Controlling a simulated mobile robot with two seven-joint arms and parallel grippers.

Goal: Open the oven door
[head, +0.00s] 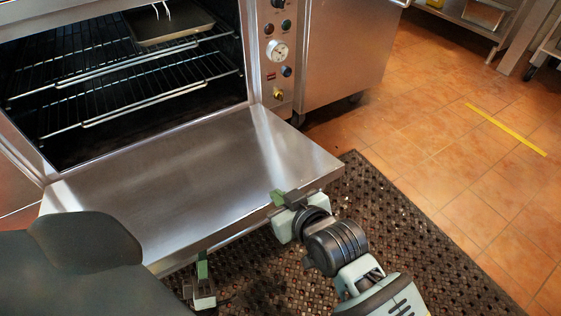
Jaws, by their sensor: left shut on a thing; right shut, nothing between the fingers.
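The oven door (185,180) is folded down to about level, its steel inner face up, and the oven cavity (110,90) is open. A handle bar (235,237) runs along the door's front edge and is mostly hidden below it. My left gripper (202,268) is at the door's front edge, left of the right one, shut on what seems to be the handle; the contact is partly hidden. My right gripper (283,199) is shut and empty at the front edge near the door's right corner. I cannot tell whether it touches the door.
Wire racks (150,105) and a dark tray (168,24) are inside the oven. A control panel (278,50) with knobs and a gauge stands right of the opening. A perforated dark mat (400,225) covers the floor in front. Tiled floor (430,110) is clear to the right.

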